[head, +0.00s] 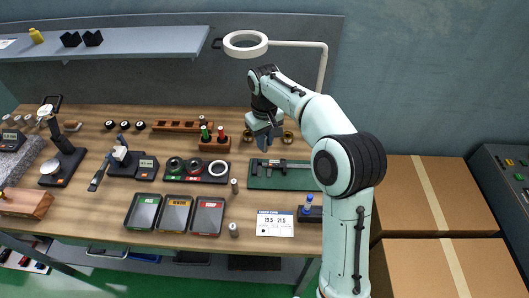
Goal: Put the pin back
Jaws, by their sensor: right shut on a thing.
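My right gripper (265,142) is over the back of the bench, pointing down, behind the green mat. It is shut on the pin, which is too small and too covered by the fingers to make out. A small wooden stand (214,147) with a green-handled and a red-handled gauge stands just left of the gripper. A long wooden block (178,126) lies farther left at the back. My left gripper is not in view.
A caliper lies on the green mat (262,181) in front of the gripper. Brass rings (288,136) stand close beside it. A ring lamp (245,43) hangs above. Green, orange and red trays (176,213) and small grey cylinders (233,230) are nearer the front. Cardboard boxes (430,190) are at right.

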